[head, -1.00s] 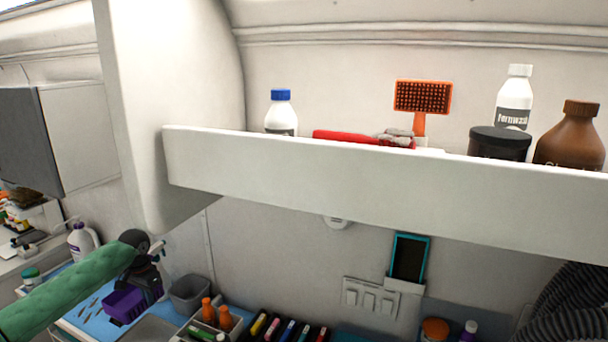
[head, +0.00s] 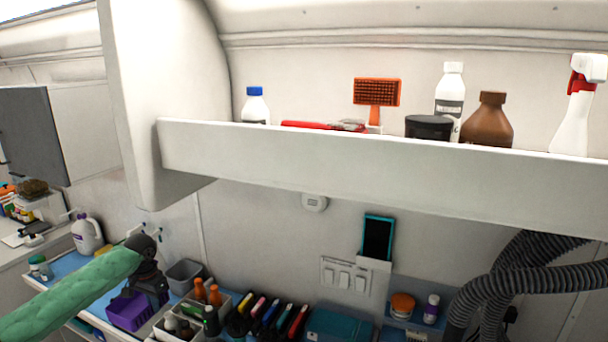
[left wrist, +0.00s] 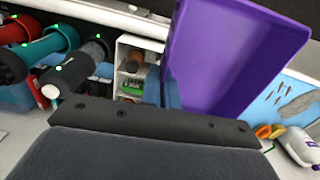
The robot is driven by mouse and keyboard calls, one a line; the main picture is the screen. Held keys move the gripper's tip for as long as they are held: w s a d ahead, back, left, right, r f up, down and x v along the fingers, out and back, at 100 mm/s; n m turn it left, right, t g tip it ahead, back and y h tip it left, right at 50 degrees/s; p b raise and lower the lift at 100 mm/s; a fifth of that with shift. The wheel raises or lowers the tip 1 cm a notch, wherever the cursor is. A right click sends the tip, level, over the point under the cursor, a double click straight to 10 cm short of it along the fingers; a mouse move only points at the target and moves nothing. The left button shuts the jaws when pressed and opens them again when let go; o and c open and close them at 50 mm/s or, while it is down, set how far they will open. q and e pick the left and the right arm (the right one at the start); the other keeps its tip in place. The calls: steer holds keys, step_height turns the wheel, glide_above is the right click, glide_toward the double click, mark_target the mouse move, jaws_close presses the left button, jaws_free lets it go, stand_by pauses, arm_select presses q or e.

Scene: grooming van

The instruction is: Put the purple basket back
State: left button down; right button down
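The purple basket (head: 128,312) is at the lower left of the head view, below and beside my left gripper (head: 150,288). My green-sleeved left arm comes in from the left. The basket moves along with the gripper, which appears shut on its rim. The fingertips themselves are hard to make out. In the left wrist view the basket (left wrist: 222,62) fills the upper right, close to the camera and tilted in the picture. The dark gripper body fills the bottom there. Whether the basket touches the counter is unclear. My right gripper is not in view.
A blue-topped counter (head: 75,285) lies at the left. A grey bin (head: 184,276), a white caddy with bottles (head: 165,330) and a row of coloured tools (head: 268,316) stand right of the basket. A white shelf (head: 350,170) with bottles and a brush hangs above.

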arm_select(q)
steer(key=s+d+n, duration=0.2)
steer(key=s+d, duration=0.7)
steer(key=d, duration=0.3)
steer(key=s+d+n, duration=0.2)
steer(key=s+d, duration=0.7)
steer(key=d, duration=0.3)
steer(key=shift+d, duration=0.1)
steer(key=shift+a, duration=0.2)
